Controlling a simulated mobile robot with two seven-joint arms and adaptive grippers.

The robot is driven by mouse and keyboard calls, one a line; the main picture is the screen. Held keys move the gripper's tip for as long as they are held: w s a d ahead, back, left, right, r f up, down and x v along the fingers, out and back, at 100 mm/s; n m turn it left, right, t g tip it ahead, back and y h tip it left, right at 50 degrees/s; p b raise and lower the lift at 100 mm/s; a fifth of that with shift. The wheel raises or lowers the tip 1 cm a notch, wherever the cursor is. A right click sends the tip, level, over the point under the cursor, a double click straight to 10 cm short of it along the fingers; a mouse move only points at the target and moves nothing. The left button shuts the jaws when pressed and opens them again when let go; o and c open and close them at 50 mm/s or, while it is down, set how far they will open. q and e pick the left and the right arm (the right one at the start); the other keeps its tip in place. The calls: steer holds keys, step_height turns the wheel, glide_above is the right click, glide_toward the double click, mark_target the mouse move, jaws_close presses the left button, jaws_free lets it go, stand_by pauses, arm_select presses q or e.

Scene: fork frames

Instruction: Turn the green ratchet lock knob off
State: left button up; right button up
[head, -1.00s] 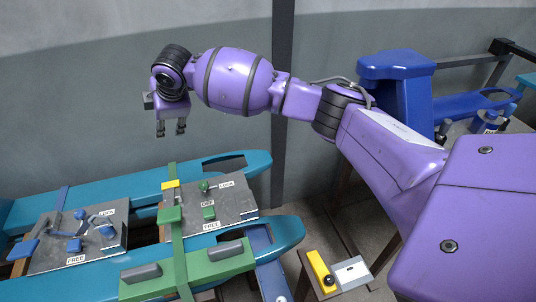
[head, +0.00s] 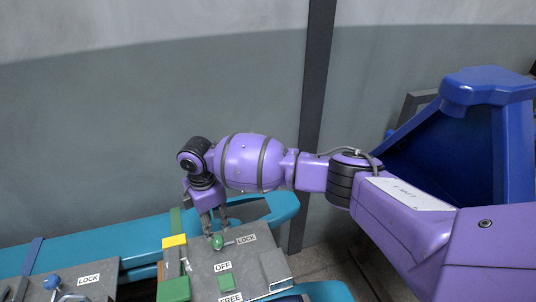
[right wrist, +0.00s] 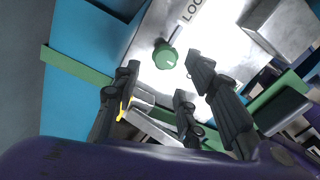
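The green ratchet lock knob (head: 217,242) is a round ball on a grey metal panel (head: 205,280) with LOCK, OFF and FREE labels. Its thin lever points toward the LOCK label (head: 246,238). The OFF label (head: 222,266) lies below it. My right gripper (head: 217,228) points down just above and behind the knob. In the right wrist view the knob (right wrist: 166,57) shows just past the spread fingertips (right wrist: 165,72), roughly between them. The gripper is open and empty; I cannot tell whether a finger touches the knob. My left gripper is out of view.
A yellow piece (head: 174,241) is nearby. A second panel with a blue knob (head: 52,283) stands at far left. A grey wall is behind.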

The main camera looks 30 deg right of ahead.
mark_target(215, 237)
step_height(215, 237, down, 7)
steer(key=shift+f, duration=0.1)
stand_by(0.3)
steer(key=shift+w+r, duration=0.1)
steer(key=shift+r, duration=0.1)
jaws_close()
